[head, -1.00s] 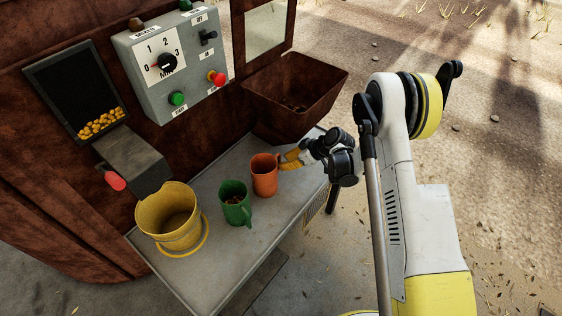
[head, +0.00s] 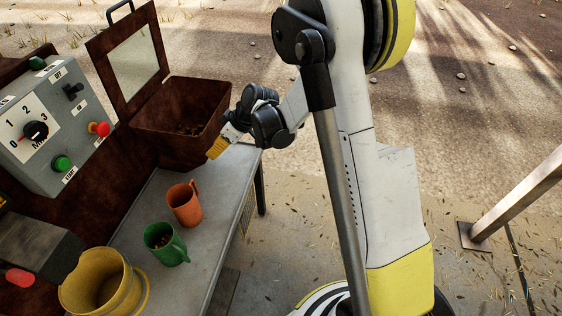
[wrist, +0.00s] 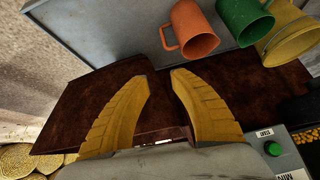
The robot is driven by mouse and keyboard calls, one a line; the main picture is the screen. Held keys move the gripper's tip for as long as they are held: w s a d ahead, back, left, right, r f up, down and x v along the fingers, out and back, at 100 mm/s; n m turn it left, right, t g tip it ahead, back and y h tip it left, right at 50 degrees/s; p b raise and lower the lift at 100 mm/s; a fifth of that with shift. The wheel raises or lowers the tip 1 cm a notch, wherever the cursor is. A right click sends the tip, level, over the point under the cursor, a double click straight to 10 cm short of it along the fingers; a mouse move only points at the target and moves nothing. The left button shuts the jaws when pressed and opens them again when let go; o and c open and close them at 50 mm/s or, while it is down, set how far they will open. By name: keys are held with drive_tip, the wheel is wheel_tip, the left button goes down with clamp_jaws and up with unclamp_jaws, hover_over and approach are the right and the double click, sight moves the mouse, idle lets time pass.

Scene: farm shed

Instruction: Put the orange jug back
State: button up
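The orange jug (head: 184,204) stands upright on the grey bench (head: 222,186), its handle toward the back right. It also shows in the wrist view (wrist: 193,28). A green jug (head: 166,243) with brown contents stands next to it, nearer the front. A yellow bucket (head: 103,283) stands beyond the green jug at the lower left. My gripper (head: 214,152) is above the bench's far end, beside the brown bin, apart from the orange jug. In the wrist view my gripper's yellow fingers (wrist: 160,82) are spread with nothing between them.
A brown bin (head: 180,118) with some contents is at the bench's far end. A grey control box (head: 50,122) with a dial and buttons is at the left. A red-ended lever (head: 20,277) juts out near the yellow bucket. A metal post (head: 520,190) stands at the right.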

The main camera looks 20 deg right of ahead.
drive_tip(key=s+d+r+m+t+h, duration=0.1)
drive_tip(key=s+d+r+m+h, duration=0.3)
drive_tip(key=s+r, duration=1)
drive_tip(key=s+d+r+m+t+h, duration=0.1)
drive_tip(key=s+d+r+m, duration=0.1)
drive_tip(key=s, duration=0.5)
drive_tip(key=s+d+r+m+h, duration=0.1)
drive_tip(key=s+d+m, duration=0.2)
drive_tip(key=s, duration=0.3)
drive_tip(key=shift+s+d+r+t, duration=0.35)
drive_tip(key=shift+s+t, duration=0.05)
